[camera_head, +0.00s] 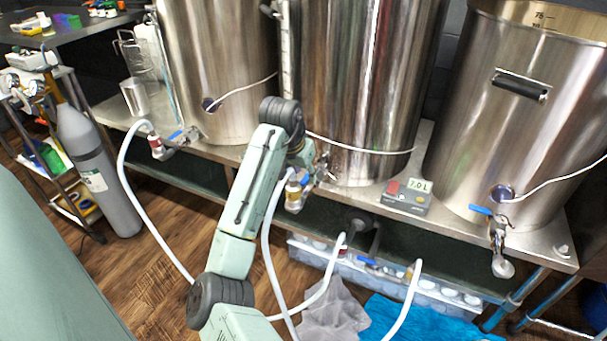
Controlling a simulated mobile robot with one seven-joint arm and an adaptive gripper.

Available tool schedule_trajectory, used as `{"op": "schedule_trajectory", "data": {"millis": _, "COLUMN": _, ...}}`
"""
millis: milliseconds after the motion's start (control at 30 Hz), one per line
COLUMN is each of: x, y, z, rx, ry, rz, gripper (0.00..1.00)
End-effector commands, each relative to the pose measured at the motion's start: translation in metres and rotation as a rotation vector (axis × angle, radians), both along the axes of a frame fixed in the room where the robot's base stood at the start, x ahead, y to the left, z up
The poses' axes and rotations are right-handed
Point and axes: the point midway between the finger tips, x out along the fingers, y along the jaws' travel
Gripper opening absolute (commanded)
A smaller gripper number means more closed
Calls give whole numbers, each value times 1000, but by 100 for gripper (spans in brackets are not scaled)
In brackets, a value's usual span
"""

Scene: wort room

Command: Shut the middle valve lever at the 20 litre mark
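The middle kettle (345,80) is a tall steel vessel with a sight tube (286,50) on its left front. Its valve (294,194) has a brass-coloured fitting with a white hose. A small blue piece, apparently the lever (305,181), shows beside it, partly hidden by my arm. The lever's angle is hard to tell. My arm reaches up to this valve, and my gripper is at its far end, mostly hidden behind my wrist. I cannot see its fingers or whether they touch the lever. A display box (407,196) to the right reads 7.0 L.
A left kettle (215,60) and right kettle (525,110) flank it, each with a blue-handled valve (183,136) (482,210). White hoses (150,225) hang in front of the steel bench. A grey gas cylinder (98,170) stands left. Grey and blue cloths (425,320) lie below.

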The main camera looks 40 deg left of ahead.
Motion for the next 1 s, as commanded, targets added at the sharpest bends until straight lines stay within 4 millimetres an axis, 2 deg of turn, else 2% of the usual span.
{"op": "schedule_trajectory", "data": {"millis": 133, "x": 3, "y": 1, "z": -8, "rx": 0, "ry": 0, "rz": 0, "gripper": 35}}
{"op": "schedule_trajectory", "data": {"millis": 400, "x": 4, "y": 1, "z": -9, "rx": 0, "ry": -1, "rz": 0, "gripper": 35}}
{"op": "schedule_trajectory", "data": {"millis": 900, "x": 4, "y": 1, "z": -9, "rx": 0, "ry": -1, "rz": 0, "gripper": 2}}
{"op": "schedule_trajectory", "data": {"millis": 1000, "x": 4, "y": 1, "z": -9, "rx": 0, "ry": -1, "rz": 0, "gripper": 0}}
